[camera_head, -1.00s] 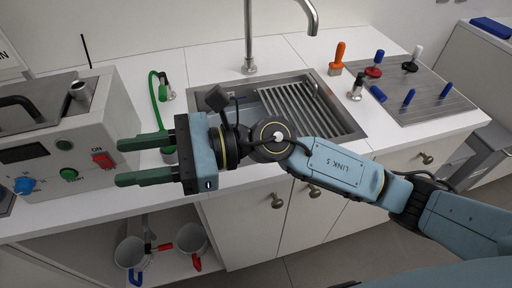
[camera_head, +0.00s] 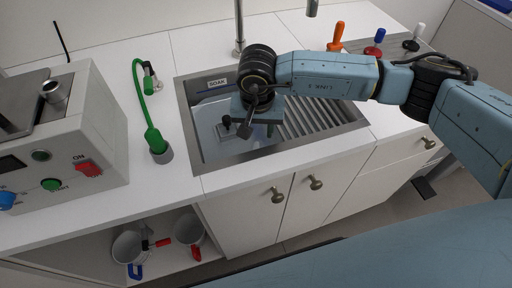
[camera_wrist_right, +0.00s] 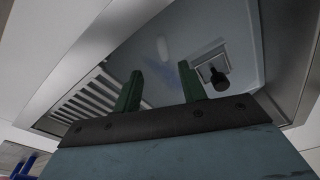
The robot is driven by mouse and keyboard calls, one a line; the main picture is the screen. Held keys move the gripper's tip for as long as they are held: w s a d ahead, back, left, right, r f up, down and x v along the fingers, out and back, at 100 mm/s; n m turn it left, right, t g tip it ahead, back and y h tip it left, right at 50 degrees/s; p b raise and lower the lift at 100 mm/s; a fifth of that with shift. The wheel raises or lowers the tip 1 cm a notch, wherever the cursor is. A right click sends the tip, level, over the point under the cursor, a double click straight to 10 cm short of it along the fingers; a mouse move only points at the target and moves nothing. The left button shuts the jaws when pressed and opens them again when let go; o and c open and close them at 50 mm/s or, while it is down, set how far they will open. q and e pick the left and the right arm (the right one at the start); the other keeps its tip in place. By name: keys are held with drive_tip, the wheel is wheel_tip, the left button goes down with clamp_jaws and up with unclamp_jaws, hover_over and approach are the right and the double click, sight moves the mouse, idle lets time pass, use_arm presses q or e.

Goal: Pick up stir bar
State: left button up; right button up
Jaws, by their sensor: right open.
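No stir bar can be made out for certain. A faint, blurred bluish shape (camera_wrist_right: 163,48) shows on the basin floor beyond the fingertips; I cannot tell whether it is an object or a reflection. A dark knob on a pale square plate (camera_wrist_right: 213,69) lies to the right of the fingers. My left gripper is out of view.
A slatted drainer (camera_head: 322,115) fills the sink's right part, and a tap (camera_head: 239,25) stands behind. A green hose-like tool (camera_head: 147,105) is on the counter left of the sink, next to a machine (camera_head: 100,130). Coloured-handled tools (camera_head: 374,45) stand at the back right.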

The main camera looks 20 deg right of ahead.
sight(256, 147)
drive_tip(key=f, duration=0.5)
drive_tip(key=w+f, duration=0.1)
drive_tip(key=f, duration=0.2)
drive_tip(key=shift+w, duration=0.1)
clamp_jaws()
